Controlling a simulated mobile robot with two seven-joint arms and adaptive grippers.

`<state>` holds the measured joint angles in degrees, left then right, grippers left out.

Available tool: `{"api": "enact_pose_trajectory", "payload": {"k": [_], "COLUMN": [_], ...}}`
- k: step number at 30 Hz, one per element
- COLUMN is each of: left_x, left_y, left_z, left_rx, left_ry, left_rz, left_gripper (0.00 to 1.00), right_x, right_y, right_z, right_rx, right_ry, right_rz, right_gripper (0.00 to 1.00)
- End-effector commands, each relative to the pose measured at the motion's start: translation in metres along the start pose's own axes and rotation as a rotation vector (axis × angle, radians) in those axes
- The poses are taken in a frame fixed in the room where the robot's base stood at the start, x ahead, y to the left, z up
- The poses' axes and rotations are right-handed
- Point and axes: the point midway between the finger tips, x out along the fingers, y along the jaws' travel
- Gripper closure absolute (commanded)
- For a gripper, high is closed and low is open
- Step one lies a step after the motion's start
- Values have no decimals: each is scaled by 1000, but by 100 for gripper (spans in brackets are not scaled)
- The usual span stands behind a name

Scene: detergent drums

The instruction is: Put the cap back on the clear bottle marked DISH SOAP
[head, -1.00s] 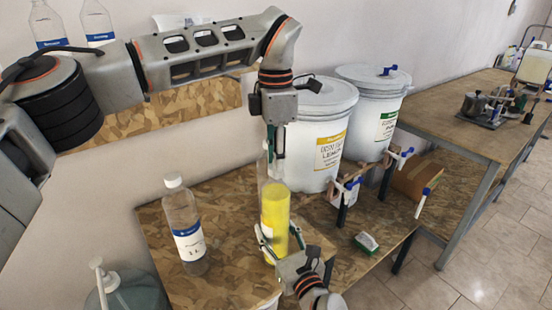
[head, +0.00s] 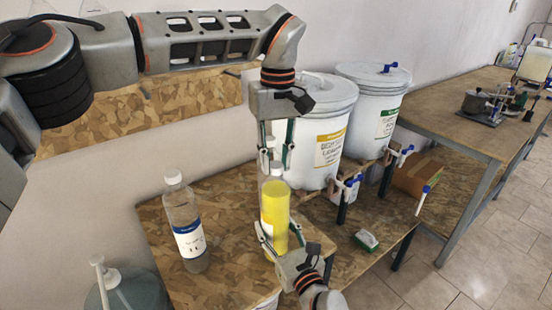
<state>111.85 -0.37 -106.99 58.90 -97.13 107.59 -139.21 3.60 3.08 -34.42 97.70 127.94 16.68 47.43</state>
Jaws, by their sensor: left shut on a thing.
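A clear bottle (head: 275,215) of yellow liquid stands upright on the wooden bench; its label is not readable here. My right gripper (head: 280,243) comes from below with one finger on each side of the bottle's lower half, shut on it. My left gripper (head: 276,160) points down over the bottle's top, its fingers shut on a small pale cap (head: 270,143). The cap is above the bottle's mouth, partly hidden by the fingers. I cannot tell whether it touches the neck.
A capped clear bottle (head: 185,224) with a blue and white label stands to the left. A pump bottle (head: 118,290) is at lower left. White drums (head: 315,140) with taps stand behind on the right. A green and white sponge (head: 366,240) lies on the bench right of the bottle.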

Motion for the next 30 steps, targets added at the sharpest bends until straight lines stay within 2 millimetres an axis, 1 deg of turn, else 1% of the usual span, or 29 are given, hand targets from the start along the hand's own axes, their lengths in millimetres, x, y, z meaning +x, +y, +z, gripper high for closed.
{"api": "enact_pose_trajectory", "payload": {"k": [3, 6, 10, 13, 21, 22, 23, 24, 30], "left_x": [0, 0, 0, 0, 0, 0, 0, 0, 0], "left_y": [0, 0, 0, -1, -1, -1, -1, -1, 0], "left_z": [0, 0, 0, 0, 0, 0, 0, 0, 0], "left_rx": [213, 365, 485, 519, 521, 521, 520, 520, 520], "left_ry": [5, 8, 9, 9, 9, 9, 9, 9, 9], "left_rz": [-1, 0, -1, -1, -1, -1, -1, -1, -1], "left_gripper": [83, 83, 83, 83, 83, 69, 61, 60, 60], "right_x": [0, 0, 0, 0, 0, 0, 0, 0, 0], "right_y": [0, 0, 0, 0, 0, 0, 0, 0, 0], "right_z": [-1, -1, -1, -1, -1, -1, -1, -1, -1], "right_rx": [0, 0, 1, 1, 1, 1, 1, 1, 0], "right_ry": [2, 2, 2, 2, 2, 2, 2, 2, 2], "right_rz": [-1, -1, -1, -1, -1, -1, -1, -1, -1], "right_gripper": [100, 100, 100, 100, 100, 100, 100, 100, 100]}}
